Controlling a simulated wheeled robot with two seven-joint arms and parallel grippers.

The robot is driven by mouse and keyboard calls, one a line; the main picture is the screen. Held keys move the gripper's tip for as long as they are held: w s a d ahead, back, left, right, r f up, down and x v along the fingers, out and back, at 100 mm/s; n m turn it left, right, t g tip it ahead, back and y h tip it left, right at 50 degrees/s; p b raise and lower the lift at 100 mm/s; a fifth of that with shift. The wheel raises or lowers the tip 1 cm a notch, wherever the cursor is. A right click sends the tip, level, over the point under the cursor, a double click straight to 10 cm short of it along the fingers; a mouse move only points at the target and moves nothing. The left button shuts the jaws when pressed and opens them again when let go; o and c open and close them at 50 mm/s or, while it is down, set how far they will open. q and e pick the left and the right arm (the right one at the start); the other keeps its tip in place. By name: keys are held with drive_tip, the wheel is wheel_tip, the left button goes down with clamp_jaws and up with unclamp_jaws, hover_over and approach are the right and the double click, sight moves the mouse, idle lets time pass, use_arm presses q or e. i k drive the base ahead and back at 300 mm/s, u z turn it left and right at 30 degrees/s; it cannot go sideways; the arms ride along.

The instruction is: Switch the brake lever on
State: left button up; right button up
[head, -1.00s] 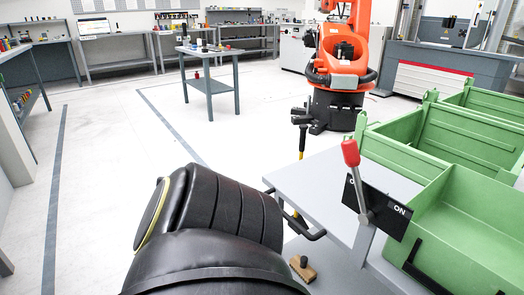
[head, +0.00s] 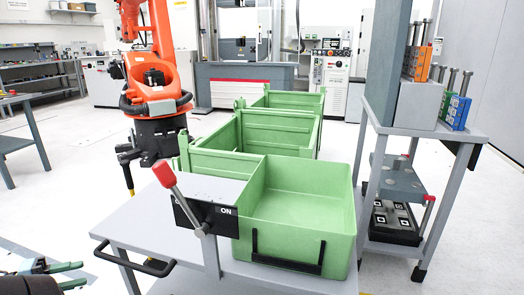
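The brake lever (head: 183,200) has a red knob and a grey rod, and stands on a black plate (head: 224,222) fixed to the grey cart (head: 150,228). Its knob end leans up and to the left, away from the white word ON. The label on the left of the plate is mostly hidden behind the rod. My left gripper (head: 72,275) is at the lower left corner, its two green-tipped fingers apart and nothing seen between them. It is left of and lower in the picture than the lever, not touching it. My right gripper is out of view.
Green bins (head: 305,205) stand right of and behind the lever. A black handle (head: 135,262) sticks out at the cart's left edge. An orange robot arm (head: 150,70) stands behind. A grey shelf trolley (head: 428,140) is at the right.

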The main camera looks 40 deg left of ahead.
sight(166, 176)
drive_tip(key=u, duration=0.05)
drive_tip(key=k, duration=1)
drive_tip(key=z, duration=0.05)
